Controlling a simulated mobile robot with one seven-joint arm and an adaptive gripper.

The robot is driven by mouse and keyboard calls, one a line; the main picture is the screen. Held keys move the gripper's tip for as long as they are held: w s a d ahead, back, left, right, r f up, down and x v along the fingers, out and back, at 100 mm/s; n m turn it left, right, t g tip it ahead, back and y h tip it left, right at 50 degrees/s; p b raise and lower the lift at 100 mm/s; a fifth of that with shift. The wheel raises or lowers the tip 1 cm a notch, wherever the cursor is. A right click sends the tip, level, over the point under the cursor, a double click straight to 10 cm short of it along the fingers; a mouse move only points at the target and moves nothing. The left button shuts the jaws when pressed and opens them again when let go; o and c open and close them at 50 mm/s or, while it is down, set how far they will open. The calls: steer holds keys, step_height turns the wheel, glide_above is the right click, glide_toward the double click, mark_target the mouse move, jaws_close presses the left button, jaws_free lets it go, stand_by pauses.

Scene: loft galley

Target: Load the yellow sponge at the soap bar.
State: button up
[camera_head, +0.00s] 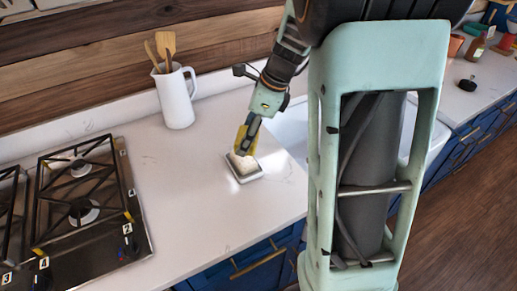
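The yellow sponge (241,140) is at the tip of my gripper (247,132), held upright over the soap dish. My gripper looks shut on it. The white soap bar (242,162) lies in a small grey dish (249,178) on the white counter. The sponge's lower end is at or just above the soap bar; whether they touch is hard to tell. The gripper's fingers cover part of the sponge.
A white pitcher (176,100) with wooden utensils stands behind on the left. A gas stove (80,215) is at the left front. A sink (290,128) lies right of the dish, partly hidden by my body. The counter (195,215) around the dish is clear.

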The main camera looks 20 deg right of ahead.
mark_target(242, 129)
steer(key=shift+w+a+f+m, duration=0.15)
steer(key=shift+w+m, duration=0.25)
steer(key=shift+w, duration=0.25)
steer(key=shift+w+a+r+m, duration=0.15)
steer(key=shift+w+m, duration=0.25)
steer(key=shift+w, duration=0.2)
steer(key=shift+t, duration=0.3)
step_height(242, 129, down, 6)
steer(key=b, duration=0.6)
steer(key=shift+f, duration=0.6)
stand_by(1.0)
step_height(242, 129, up, 7)
steer(key=p, duration=0.7)
steer(key=shift+r, duration=0.15)
stand_by(0.7)
